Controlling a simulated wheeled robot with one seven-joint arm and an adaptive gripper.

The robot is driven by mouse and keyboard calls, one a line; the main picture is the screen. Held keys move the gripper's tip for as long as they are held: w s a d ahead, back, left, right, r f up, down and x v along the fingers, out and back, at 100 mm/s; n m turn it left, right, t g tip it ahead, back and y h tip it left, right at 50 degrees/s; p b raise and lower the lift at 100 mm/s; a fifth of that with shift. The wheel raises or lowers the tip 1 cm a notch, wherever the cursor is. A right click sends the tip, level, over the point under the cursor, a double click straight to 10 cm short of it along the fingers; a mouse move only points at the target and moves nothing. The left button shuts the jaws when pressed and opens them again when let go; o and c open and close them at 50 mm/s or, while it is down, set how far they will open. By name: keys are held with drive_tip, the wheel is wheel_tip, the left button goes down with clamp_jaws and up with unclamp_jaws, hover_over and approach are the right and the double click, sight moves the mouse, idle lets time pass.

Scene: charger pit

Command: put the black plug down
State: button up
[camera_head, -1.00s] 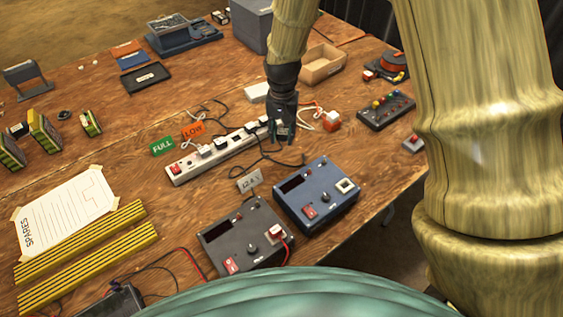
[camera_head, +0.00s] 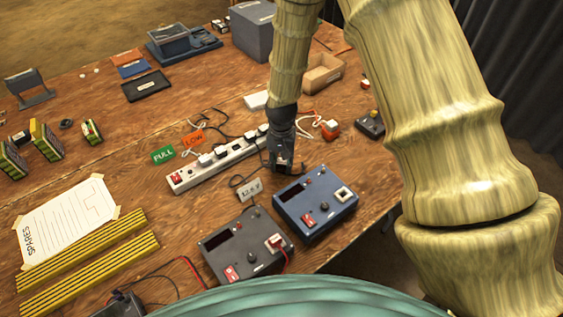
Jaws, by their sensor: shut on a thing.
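My gripper (camera_head: 284,168) points down over the table, between the right end of the white power strip (camera_head: 215,165) and the blue charger box (camera_head: 315,204). Its fingers are shut on the black plug, which is small and mostly hidden between them. A dark cord shows on the table beside the gripper. I cannot tell whether the plug touches the table. Several white and dark plugs sit in the strip, and my gripper covers part of its right end.
A black charger box (camera_head: 246,246) stands left of the blue one. A small voltage tag (camera_head: 249,189) is close to the gripper. An orange LOW tag (camera_head: 194,139) and green FULL tag (camera_head: 162,154) stand behind the strip. Bare wood lies left of the strip.

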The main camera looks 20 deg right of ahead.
sight(282, 163)
drive_tip(key=shift+f, duration=0.25)
drive_tip(key=shift+f, duration=0.1)
drive_tip(key=o, duration=1)
drive_tip(key=shift+o, duration=0.2)
wheel_tip(282, 163, up, 12)
drive_tip(key=b, duration=0.2)
